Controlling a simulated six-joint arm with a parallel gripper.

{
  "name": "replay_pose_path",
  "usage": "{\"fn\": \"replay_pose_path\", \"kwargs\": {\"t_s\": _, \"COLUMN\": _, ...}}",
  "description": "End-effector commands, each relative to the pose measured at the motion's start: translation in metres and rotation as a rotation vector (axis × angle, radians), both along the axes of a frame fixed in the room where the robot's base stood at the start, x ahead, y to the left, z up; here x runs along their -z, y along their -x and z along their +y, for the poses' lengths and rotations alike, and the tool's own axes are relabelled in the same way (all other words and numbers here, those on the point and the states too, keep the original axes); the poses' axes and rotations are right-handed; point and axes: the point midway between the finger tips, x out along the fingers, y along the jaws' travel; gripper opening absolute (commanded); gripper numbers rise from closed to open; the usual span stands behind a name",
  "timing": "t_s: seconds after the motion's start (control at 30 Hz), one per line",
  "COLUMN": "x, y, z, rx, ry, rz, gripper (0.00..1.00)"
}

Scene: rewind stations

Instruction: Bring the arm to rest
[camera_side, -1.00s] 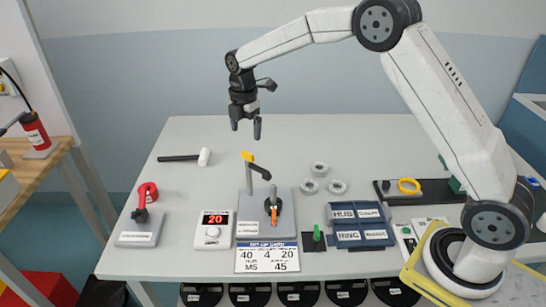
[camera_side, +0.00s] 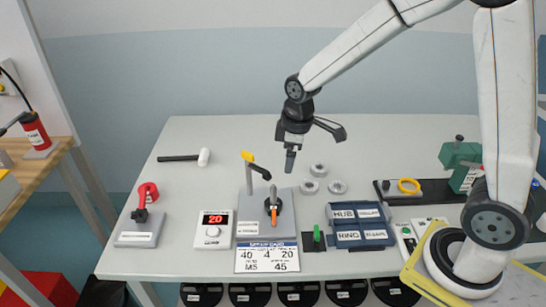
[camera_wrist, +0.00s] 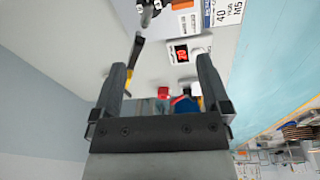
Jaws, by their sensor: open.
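My gripper (camera_side: 290,160) hangs from my arm above the back of the grey table (camera_side: 230,135), clear of its surface. It is behind and slightly right of the grey fixture plate (camera_side: 249,222) and left of the ring-shaped nuts. In the wrist view my gripper (camera_wrist: 160,82) shows two fingers spread apart with nothing between them. One finger partly hides the other in the side view. My forearm slopes up to the right, and my elbow is cut off by the top edge of the picture.
Several grey nuts (camera_side: 319,170) lie nearby. A hammer (camera_side: 184,157) lies at back left. A blue bin (camera_side: 360,226), timer (camera_side: 213,230) and green clamp block (camera_side: 460,158) stand around.

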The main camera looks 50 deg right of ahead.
Motion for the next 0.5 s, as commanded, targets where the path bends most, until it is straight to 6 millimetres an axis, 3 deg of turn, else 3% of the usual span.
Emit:
{"fn": "replay_pose_path", "kwargs": {"t_s": 0.3, "x": 0.012, "y": 0.076, "z": -0.001, "rx": 0.405, "ry": -0.07, "rz": -0.056, "gripper": 0.97}}
{"fn": "replay_pose_path", "kwargs": {"t_s": 0.5, "x": 0.02, "y": 0.109, "z": -0.001, "rx": 0.584, "ry": -0.108, "rz": -0.078, "gripper": 0.97}}
